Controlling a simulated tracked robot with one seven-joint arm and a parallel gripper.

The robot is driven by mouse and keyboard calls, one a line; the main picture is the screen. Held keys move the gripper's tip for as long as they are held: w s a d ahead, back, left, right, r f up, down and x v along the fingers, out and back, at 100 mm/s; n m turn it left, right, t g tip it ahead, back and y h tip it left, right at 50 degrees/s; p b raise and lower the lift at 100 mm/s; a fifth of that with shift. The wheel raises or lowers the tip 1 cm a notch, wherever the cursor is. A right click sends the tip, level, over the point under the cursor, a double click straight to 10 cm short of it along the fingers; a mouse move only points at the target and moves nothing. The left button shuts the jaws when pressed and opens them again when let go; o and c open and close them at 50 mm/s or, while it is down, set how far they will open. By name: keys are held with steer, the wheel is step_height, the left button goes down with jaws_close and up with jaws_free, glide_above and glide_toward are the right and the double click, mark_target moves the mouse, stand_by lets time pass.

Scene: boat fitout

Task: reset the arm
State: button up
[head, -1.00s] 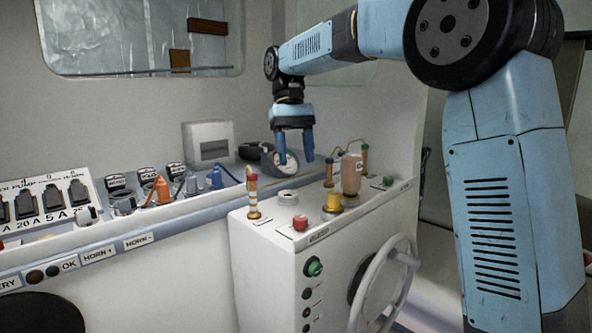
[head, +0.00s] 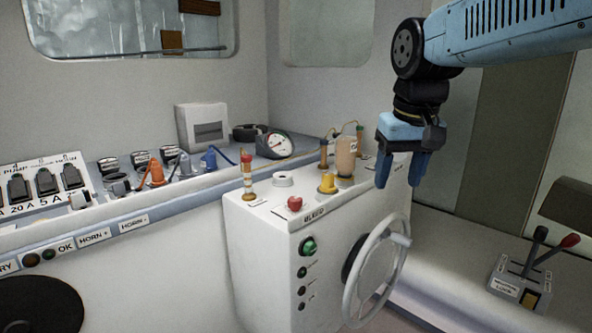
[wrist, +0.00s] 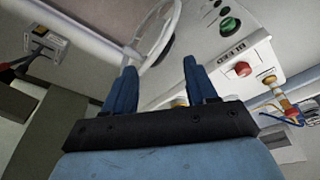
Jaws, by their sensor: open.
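My gripper (head: 403,170) hangs fingers down in the head view, in front of the wall to the right of the white console. Its two blue fingers are apart with nothing between them. The wrist view also shows my gripper (wrist: 157,85) with its fingers spread and empty. The white console (head: 262,243) stands below and to the left of it. The fingers look clear of the console, though their exact distance from its right edge cannot be told.
A steering wheel (head: 377,270) sticks out from the console's front. On the console top are a red button (head: 295,203), a striped post (head: 247,180) and a tan cylinder (head: 346,156). A lever box (head: 521,282) stands at the lower right. A gauge (head: 275,145) sits behind.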

steer(key=s+d+f+m+t, duration=0.1)
steer(key=s+d+f+t, duration=0.2)
steer(key=s+d+f, duration=0.2)
steer(key=s+f, duration=0.1)
steer(key=s, duration=0.2)
steer(key=shift+d+f, duration=0.2)
steer(key=shift+f, duration=0.05)
